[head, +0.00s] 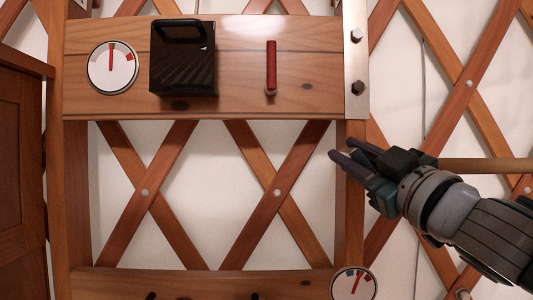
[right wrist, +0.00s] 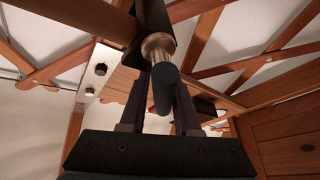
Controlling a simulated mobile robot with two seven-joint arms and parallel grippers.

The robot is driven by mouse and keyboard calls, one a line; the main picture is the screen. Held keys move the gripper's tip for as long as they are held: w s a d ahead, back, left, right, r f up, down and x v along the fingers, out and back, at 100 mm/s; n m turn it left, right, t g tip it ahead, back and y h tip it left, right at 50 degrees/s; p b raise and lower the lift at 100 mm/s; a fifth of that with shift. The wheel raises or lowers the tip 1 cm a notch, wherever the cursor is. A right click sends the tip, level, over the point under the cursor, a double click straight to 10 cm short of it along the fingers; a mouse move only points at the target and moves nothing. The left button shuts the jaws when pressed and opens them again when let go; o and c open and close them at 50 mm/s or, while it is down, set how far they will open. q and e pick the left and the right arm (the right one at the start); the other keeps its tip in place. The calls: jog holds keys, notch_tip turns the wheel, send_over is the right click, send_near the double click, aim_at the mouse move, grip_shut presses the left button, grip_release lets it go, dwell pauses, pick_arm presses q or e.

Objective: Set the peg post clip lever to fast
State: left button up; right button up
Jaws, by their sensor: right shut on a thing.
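My right gripper (head: 346,150) comes in from the lower right in the head view, its dark fingers pointing up and left. The right wrist view shows a lever with a dark round grip (right wrist: 165,88) and a brass-coloured collar (right wrist: 158,45) between its fingers; the gripper is shut on this lever. The lever joins a black clip (right wrist: 153,15) at a wooden peg post (right wrist: 98,18). In the head view the peg post (head: 490,165) runs out to the right behind the gripper. The lever itself is hidden there, and its setting and any marks cannot be read. My left gripper is not in view.
A wooden board (head: 235,50) carries a dial (head: 112,67), a black box with a handle (head: 183,60) and a red lever (head: 271,65). A bolted metal strip (head: 356,60) edges it. Another dial (head: 354,285) sits below. A wooden cabinet (head: 22,170) stands left.

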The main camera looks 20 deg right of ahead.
grip_shut()
dwell(0.3)
jog(key=shift+s+d+m+b, duration=0.1)
jog(key=shift+m+b, duration=0.35)
jog(key=shift+m, duration=0.05)
jog(key=shift+s+d+r+m+t+h+b, duration=0.15)
jog(key=shift+d+m+t+h+b, duration=0.15)
jog(key=shift+m+h+b, duration=0.35)
jog(key=shift+s+d+r+m+t+h+b, duration=0.15)
jog(key=shift+m+t+h+b, duration=0.2)
jog(key=shift+m+b, duration=0.55)
jog(key=m+h+b, duration=0.1)
jog(key=m, duration=0.1)
jog(key=d+m+h+b, duration=0.1)
jog(key=m+h+b, duration=0.1)
jog(key=m, duration=0.1)
jog(key=shift+s+d+r, duration=0.15)
jog(key=shift+s+r, duration=0.05)
jog(key=shift+s+d+m+h+b, duration=0.15)
jog(key=shift+m+h+b, duration=0.2)
jog(key=shift+m+h, duration=0.25)
